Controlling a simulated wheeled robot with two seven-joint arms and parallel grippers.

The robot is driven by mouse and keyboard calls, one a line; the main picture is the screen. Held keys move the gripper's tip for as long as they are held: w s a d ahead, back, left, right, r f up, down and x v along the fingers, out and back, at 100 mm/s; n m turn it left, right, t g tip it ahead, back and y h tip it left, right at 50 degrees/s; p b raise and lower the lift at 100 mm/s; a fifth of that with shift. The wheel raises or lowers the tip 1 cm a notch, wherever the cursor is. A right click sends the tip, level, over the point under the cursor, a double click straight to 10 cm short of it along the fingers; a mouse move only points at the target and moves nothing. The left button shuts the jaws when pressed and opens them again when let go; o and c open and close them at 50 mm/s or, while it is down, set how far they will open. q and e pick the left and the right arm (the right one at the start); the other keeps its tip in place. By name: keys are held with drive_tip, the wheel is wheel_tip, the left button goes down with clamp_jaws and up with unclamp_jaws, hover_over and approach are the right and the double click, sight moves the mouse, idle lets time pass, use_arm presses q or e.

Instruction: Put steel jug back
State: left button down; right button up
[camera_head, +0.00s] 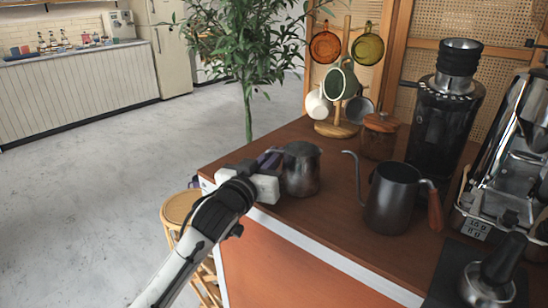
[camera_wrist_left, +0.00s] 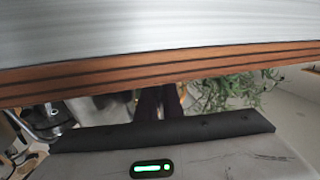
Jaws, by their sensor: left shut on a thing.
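The steel jug (camera_head: 301,170) is upright at the near left corner of the wooden counter. I cannot tell whether its base touches the top or is just above it. My left gripper (camera_head: 272,166) reaches in from the left and is shut on the jug at its left side, where the handle is mostly hidden. In the left wrist view, the dark fingers (camera_wrist_left: 160,100) run up behind a brown strip, and their tips are hidden. The jug cannot be made out clearly there. My right gripper is not in view.
A black gooseneck kettle (camera_head: 392,198) stands right of the jug. Behind are a wooden-lidded jar (camera_head: 379,136), a mug tree (camera_head: 346,90) and a black grinder (camera_head: 447,110). An espresso machine (camera_head: 515,150) is at right. A stool (camera_head: 182,208) stands below the counter's left edge.

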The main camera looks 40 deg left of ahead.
use_arm(q)
drive_tip(key=c, duration=1.9)
unclamp_jaws()
drive_tip(key=shift+f, duration=0.15)
drive_tip(key=shift+s+r, duration=0.1)
drive_tip(key=shift+r, duration=0.1)
drive_tip(key=s, duration=0.4)
drive_tip(key=s+d, duration=0.1)
drive_tip(key=s, duration=0.2)
drive_tip(key=s+d, duration=0.1)
drive_tip(key=s, duration=0.3)
drive_tip(key=shift+s+d, duration=0.1)
drive_tip(key=shift+s, duration=0.2)
